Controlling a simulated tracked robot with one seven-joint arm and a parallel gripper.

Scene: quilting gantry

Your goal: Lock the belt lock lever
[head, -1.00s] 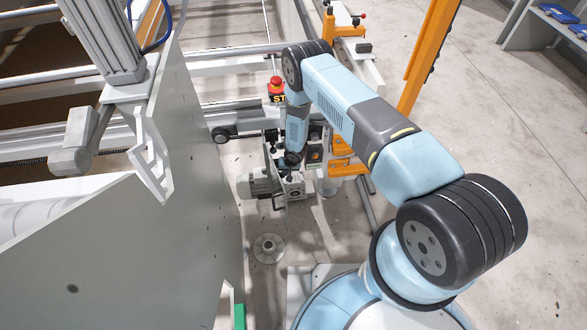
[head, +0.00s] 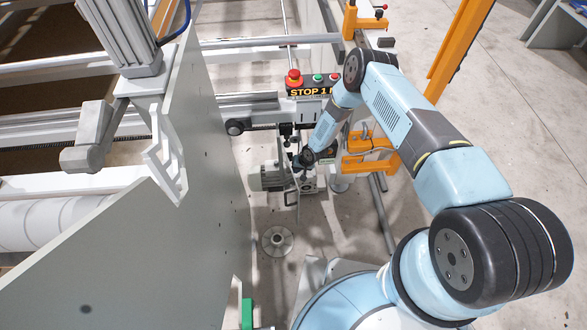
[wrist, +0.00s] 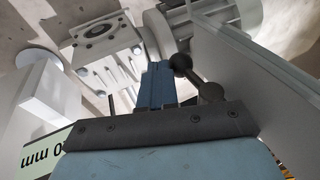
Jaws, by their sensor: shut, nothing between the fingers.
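In the wrist view, a dark lever (wrist: 196,78) with a ball at each end, which looks like the belt lock lever, is just right of my gripper (wrist: 157,72). The blue fingers are together with nothing between them. They look beside the upper ball, and I cannot tell whether they touch it. A grey flat plate stands right of the lever. In the head view, my dark wrist (head: 305,158) is over the grey motor unit (head: 274,178), below the stop panel. My fingertips and the lever cannot be made out there.
The stop panel (head: 312,88) with a red button is behind my wrist. An orange frame (head: 365,165) stands to its right. A large grey side panel (head: 190,240) is on the left. A round floor foot (head: 278,241) is in front. Open floor lies at right.

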